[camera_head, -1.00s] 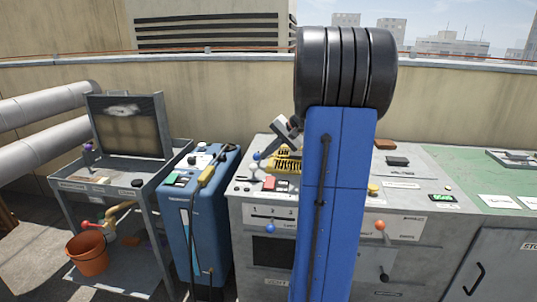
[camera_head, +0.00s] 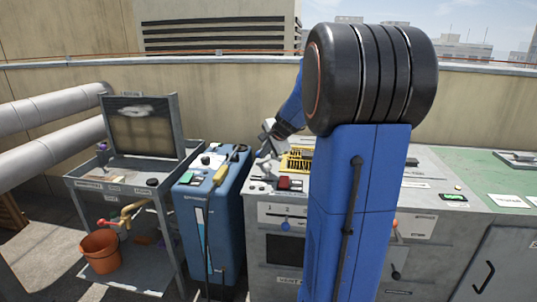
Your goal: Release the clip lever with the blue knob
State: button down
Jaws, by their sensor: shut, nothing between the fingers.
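My gripper (camera_head: 264,151) is shut and empty over the left back part of the grey cabinet top, beside a yellow slotted block (camera_head: 297,160). The small blue ball knob on the cabinet top does not show clearly now; my gripper is where it would be, and I cannot tell whether they touch. Another blue knob (camera_head: 286,225) hangs on the cabinet's front panel (camera_head: 268,212), below the marks 1 and 2. My gripper is well above that one.
A blue wheeled unit (camera_head: 222,215) with a yellow-handled hose stands left of the grey cabinet (camera_head: 262,245). Farther left is a metal cart (camera_head: 130,190) with an orange bucket (camera_head: 100,250). A red block (camera_head: 290,183) sits on the cabinet top. My arm hides the cabinet's middle.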

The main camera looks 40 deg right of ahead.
jog(key=shift+w+a, duration=0.3)
jog(key=shift+w, duration=0.35)
jog(key=shift+w+a, duration=0.25)
jog(key=shift+w, duration=0.4)
jog(key=shift+w+a, duration=0.1)
jog(key=shift+w, duration=1.3)
